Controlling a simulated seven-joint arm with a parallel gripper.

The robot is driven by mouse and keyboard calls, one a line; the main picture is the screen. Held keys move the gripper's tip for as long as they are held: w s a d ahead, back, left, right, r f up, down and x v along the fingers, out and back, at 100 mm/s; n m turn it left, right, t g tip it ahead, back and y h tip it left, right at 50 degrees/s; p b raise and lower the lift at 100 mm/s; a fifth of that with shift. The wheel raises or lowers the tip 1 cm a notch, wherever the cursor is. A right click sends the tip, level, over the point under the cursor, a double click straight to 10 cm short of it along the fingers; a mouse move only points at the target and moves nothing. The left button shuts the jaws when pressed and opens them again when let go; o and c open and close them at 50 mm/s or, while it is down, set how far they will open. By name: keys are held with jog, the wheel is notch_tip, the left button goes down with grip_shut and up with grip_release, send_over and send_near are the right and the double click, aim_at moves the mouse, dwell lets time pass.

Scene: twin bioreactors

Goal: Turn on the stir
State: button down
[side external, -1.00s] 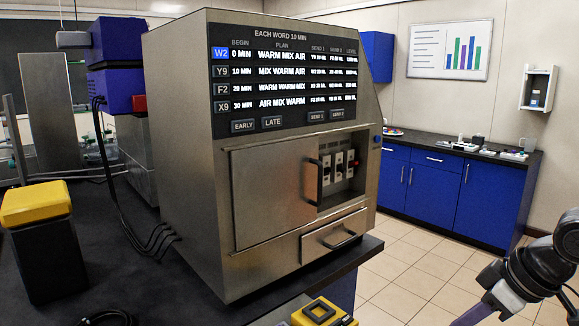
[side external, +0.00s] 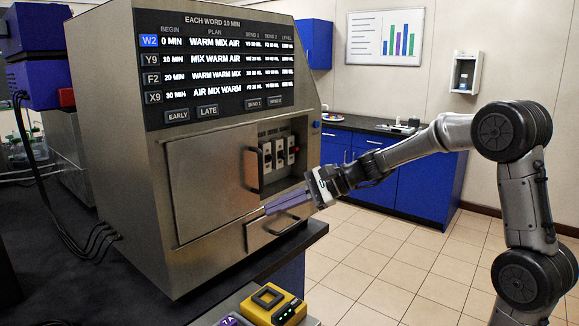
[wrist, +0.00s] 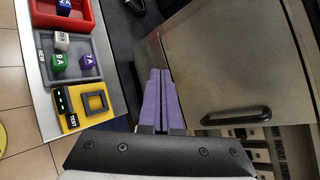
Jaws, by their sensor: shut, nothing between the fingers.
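The metal bioreactor cabinet (side external: 200,240) has an opening right of its front door (side external: 212,185). In the opening is a panel with several white switch modules (side external: 278,154), some with red parts. The panel shows partly at the lower right of the wrist view (wrist: 255,143). My gripper (side external: 268,209), with purple fingers, is shut and empty. It is in front of the cabinet, below the switches and near the drawer handle (side external: 283,225). Its fingers show in the wrist view (wrist: 160,74).
A black door handle (side external: 254,170) stands out left of the switches. A yellow box marked TEST (wrist: 85,107) and a grey tray (wrist: 90,38) with lettered cubes are in the wrist view. A red tray (wrist: 85,24) lies beyond. The floor (side external: 385,260) at the right is clear.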

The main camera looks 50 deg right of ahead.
jog(key=w+d+f+m+t+h, duration=0.1)
jog(key=w+d+m+t, duration=0.1)
jog(key=w+d+m, duration=0.3)
jog(key=w+d+f+m+t+h, duration=0.1)
jog(key=w+d+m+t, duration=0.15)
jog(key=d, duration=0.55)
jog(key=m+t+h, duration=0.3)
jog(key=m+h, duration=0.3)
jog(key=m, duration=0.3)
send_near(280, 166)
notch_tip(280, 166, down, 3)
jog(key=s, duration=0.3)
jog(key=shift+d+r, duration=0.1)
jog(key=shift+r, duration=0.1)
jog(key=w, duration=0.9)
jog(key=shift+w+f, duration=0.1)
jog(key=shift+w, duration=0.3)
jog(key=r, duration=0.2)
jog(key=shift+s+r, duration=0.25)
jog(key=shift+r, duration=0.1)
jog(key=shift+s+r, duration=0.2)
jog(key=shift+r, duration=0.35)
